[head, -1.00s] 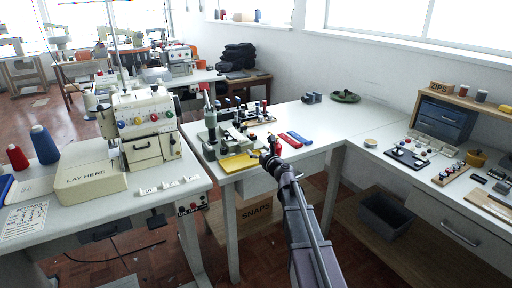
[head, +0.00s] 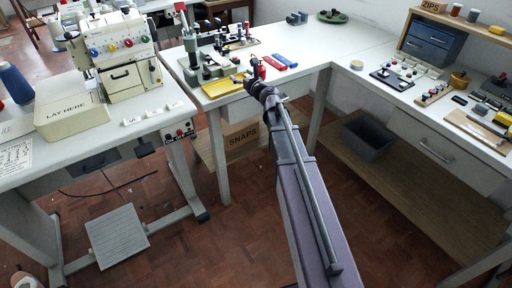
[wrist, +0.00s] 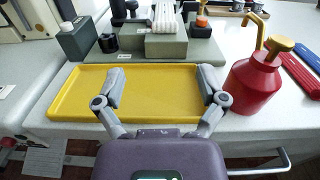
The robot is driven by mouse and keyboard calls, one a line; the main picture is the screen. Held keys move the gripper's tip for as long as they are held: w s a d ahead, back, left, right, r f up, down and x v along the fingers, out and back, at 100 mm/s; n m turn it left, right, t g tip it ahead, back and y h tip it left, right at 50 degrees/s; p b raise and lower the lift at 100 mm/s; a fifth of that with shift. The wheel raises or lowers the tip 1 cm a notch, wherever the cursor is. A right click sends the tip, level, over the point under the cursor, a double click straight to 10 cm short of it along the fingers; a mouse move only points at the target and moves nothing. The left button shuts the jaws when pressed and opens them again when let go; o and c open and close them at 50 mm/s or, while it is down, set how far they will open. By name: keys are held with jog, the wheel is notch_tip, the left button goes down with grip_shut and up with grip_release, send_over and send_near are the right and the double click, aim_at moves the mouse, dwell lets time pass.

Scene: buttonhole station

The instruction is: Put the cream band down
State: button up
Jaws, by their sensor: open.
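My gripper (wrist: 162,76) is open, its fingers spread over the yellow tray (wrist: 160,105) in the wrist view. Nothing shows between the fingers, and the visible part of the tray is bare. A pale ribbed piece (wrist: 164,14) stands on a grey block behind the tray; I cannot tell whether it is the cream band. I make out no other cream band. In the head view my gripper (head: 254,86) is at the front edge of the middle table, beside the yellow tray (head: 222,87).
A red pump bottle (wrist: 254,84) stands close right of my gripper. The green-grey press base (wrist: 150,50) is behind the tray. Red and blue strips (head: 281,60) lie to the right. The white table (head: 310,62) is clear beyond them.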

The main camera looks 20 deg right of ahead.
aim_at(222, 95)
jog(key=s+a+f+n+g, duration=0.1)
jog(key=s+a+n, duration=0.1)
jog(key=n, duration=0.1)
jog(key=s+a+f+n+g+y, duration=0.1)
jog(key=s+a+f+n, duration=0.1)
jog(key=n, duration=0.1)
jog(key=s+a+f+n+g+y, duration=0.1)
jog(key=s+a+n+g, duration=0.1)
jog(key=n, duration=0.2)
jog(key=shift+s+a+f, duration=0.1)
jog(key=shift+s+f, duration=0.05)
jog(key=shift+s, duration=0.1)
jog(key=s+a+f+n+g, duration=0.3)
jog(key=s+f+n+g, duration=0.35)
jog(key=s+n, duration=0.35)
jog(key=s+d+f+n+g+h, duration=0.3)
jog(key=s+n, duration=0.3)
jog(key=s, duration=0.2)
jog(key=s+d+f+n+g+h, duration=0.3)
jog(key=s+d+f+n+h, duration=0.1)
jog(key=s, duration=0.5)
jog(key=shift+s+f+n+h, duration=0.2)
jog(key=shift+f+n+h, duration=0.2)
jog(key=shift+n, duration=0.5)
